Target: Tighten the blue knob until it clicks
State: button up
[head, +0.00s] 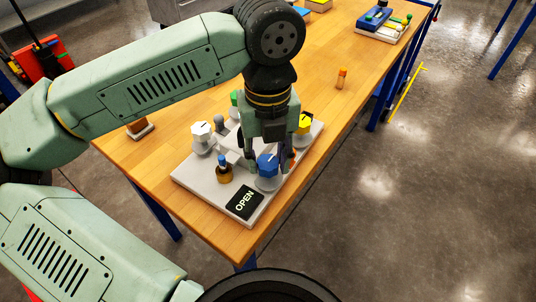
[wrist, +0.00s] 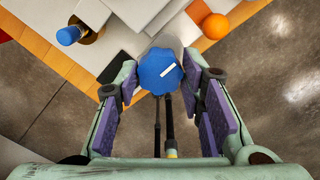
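The blue knob (head: 267,166) is scalloped, with a white mark on top, and stands on a grey cylindrical base at the front of a light grey board (head: 190,178). In the wrist view the blue knob (wrist: 158,74) sits centrally near the fingertips, its white mark pointing up and right. My gripper (head: 268,158) is over the board, pointing down, with its fingers on either side of the knob. In the wrist view my gripper (wrist: 160,72) is open, with purple pads and narrow gaps beside the knob. I cannot tell how far down the fingers reach.
A white knob (head: 201,130), a yellow knob (head: 304,124) and a brown bottle with a blue cap (head: 224,170) stand close by on the board. A black OPEN plate (head: 244,202) lies at its front corner. The wooden table (head: 340,50) has free room behind.

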jog(key=c, duration=0.7)
jog(key=shift+o, duration=0.2)
